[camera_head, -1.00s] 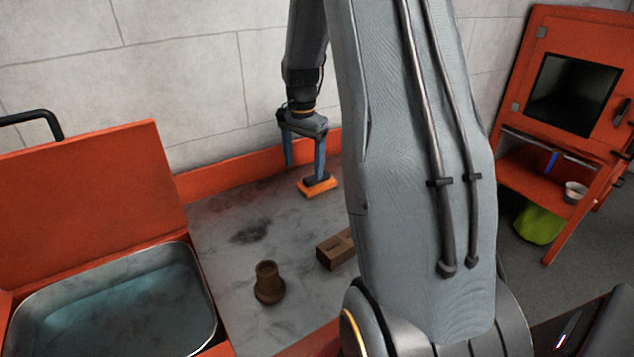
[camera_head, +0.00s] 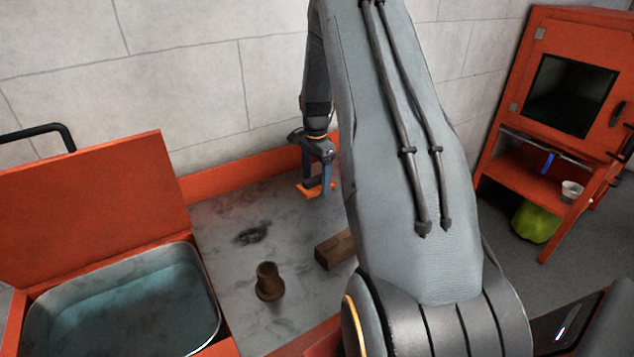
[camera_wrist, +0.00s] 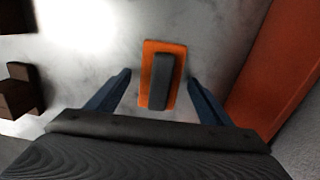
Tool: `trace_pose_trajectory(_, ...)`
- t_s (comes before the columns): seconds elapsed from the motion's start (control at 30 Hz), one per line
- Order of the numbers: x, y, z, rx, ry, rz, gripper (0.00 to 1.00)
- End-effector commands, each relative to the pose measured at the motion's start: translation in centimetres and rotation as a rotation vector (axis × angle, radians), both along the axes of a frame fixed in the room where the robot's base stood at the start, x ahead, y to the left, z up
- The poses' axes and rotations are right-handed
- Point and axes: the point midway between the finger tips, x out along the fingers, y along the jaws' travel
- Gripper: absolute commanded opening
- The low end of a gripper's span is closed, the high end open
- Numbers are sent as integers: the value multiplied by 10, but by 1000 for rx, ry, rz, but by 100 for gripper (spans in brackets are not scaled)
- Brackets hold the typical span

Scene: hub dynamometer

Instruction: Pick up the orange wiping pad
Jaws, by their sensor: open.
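The orange wiping pad (camera_wrist: 150,92) with its dark grip bar (camera_wrist: 162,80) lies on the grey worktop. In the wrist view it sits between and just ahead of the two blue fingers of my gripper (camera_wrist: 158,92). The fingers are spread wide, with a gap on both sides of the pad. In the head view my gripper (camera_head: 317,190) points down over the pad (camera_head: 305,192) near the back edge of the worktop. The fingers partly hide the pad there. Contact with the pad is not visible.
A brown flared cup-like part (camera_head: 268,282) and a brown block (camera_head: 335,249) stand on the worktop (camera_head: 225,215). A water basin (camera_head: 120,310) with an orange lid (camera_head: 90,200) is at left. An orange rim (camera_head: 235,172) and wall run behind. An orange cabinet (camera_head: 520,165) is at right.

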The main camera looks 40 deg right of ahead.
Motion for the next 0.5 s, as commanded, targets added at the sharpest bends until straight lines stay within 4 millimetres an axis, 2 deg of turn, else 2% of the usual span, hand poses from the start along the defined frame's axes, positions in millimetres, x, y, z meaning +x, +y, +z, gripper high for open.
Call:
trace_pose_trajectory(0.3, 0, 0, -4, 0, -1, 1, 72)
trace_pose_trajectory(0.5, 0, 0, -4, 0, -1, 1, 38)
